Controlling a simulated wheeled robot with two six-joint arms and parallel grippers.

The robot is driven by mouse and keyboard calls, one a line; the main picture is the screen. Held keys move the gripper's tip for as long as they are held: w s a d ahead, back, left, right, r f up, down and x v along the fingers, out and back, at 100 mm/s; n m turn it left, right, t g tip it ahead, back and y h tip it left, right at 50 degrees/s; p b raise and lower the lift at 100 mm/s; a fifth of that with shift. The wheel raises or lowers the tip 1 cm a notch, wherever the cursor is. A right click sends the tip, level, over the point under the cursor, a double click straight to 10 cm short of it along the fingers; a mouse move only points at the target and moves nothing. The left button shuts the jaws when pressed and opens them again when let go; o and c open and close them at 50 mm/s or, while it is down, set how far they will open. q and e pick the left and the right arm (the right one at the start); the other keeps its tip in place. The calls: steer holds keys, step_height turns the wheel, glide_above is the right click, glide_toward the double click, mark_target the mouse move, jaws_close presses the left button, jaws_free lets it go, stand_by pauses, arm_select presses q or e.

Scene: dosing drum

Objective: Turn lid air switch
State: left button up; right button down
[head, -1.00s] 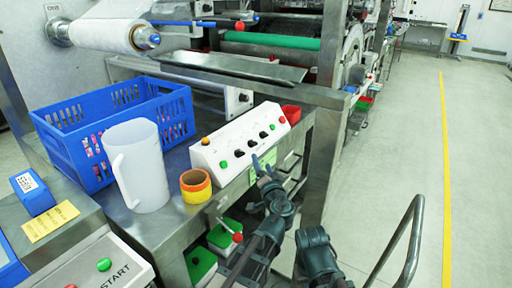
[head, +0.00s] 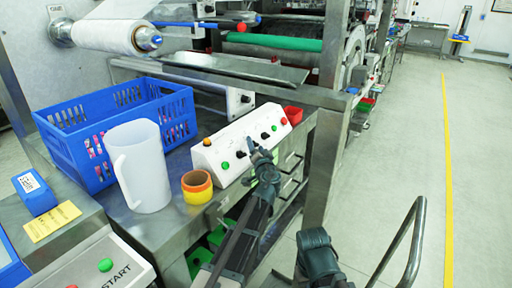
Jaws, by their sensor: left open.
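A white sloped control box (head: 215,158) stands on the steel bench, with several black switch knobs and coloured buttons on its face. One black knob (head: 240,153) shows just left of my left gripper (head: 253,147); another black knob (head: 265,135) shows above and right of it. My left gripper is open and empty, its fingertips at the middle of the box face and covering a knob there. I cannot tell whether the fingers touch it. The switch labels are too small to read.
A yellow-orange tape roll (head: 197,187), a white jug (head: 140,165) and a blue crate (head: 75,150) stand left of the box. A small red bin (head: 293,115) sits at its right end. A steel frame post (head: 320,170) rises to the right.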

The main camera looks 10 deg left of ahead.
arm_select(q)
steer(key=shift+c, duration=0.3)
jaws_close()
